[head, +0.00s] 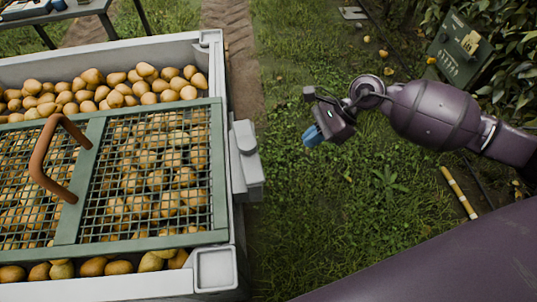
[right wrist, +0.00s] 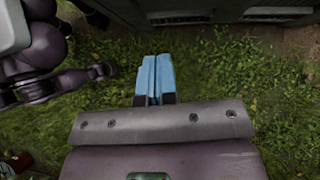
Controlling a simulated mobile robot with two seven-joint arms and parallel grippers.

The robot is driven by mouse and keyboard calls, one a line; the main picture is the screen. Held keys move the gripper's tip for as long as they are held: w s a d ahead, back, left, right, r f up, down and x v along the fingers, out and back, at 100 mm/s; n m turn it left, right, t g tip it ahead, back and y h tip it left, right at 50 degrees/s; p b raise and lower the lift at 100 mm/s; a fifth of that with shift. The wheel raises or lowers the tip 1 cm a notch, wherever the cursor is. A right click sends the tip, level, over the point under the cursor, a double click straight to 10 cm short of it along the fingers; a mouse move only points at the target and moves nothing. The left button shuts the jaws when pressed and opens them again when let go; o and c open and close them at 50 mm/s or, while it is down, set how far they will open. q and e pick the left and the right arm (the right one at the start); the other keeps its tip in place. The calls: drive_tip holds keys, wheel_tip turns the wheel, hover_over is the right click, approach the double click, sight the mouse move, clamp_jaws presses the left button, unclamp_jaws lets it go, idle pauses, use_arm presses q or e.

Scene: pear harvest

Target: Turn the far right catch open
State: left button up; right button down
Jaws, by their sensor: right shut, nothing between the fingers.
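A pale grey crate (head: 228,90) full of pears stands at the left of the head view. A green mesh lid (head: 218,170) with a brown handle (head: 45,160) lies on the pears. A grey block-like fitting (head: 246,165) sits on the crate's right wall; I cannot tell whether it is the far right catch or how it is turned. My right gripper (head: 313,136) is to the right of the crate, over grass, apart from it. Its blue fingers (right wrist: 155,80) are together and empty in the right wrist view. My left gripper is out of view.
Grass (head: 290,220) lies open between the crate and my right arm. A dark green panel (head: 460,50) stands by the hedge at the upper right. A yellow-and-white stick (head: 458,192) lies on the right. A table (head: 60,12) is at the upper left.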

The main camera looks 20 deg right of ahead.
sight(248, 150)
use_arm(q)
drive_tip(key=b, duration=0.1)
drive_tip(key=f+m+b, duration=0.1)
drive_tip(key=b, duration=0.1)
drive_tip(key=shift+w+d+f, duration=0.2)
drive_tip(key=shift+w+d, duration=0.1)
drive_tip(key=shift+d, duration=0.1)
use_arm(e)
drive_tip(key=w+a+f+y, duration=0.1)
drive_tip(key=a+f, duration=0.6)
drive_tip(key=a, duration=0.2)
drive_tip(key=shift+a, duration=0.35)
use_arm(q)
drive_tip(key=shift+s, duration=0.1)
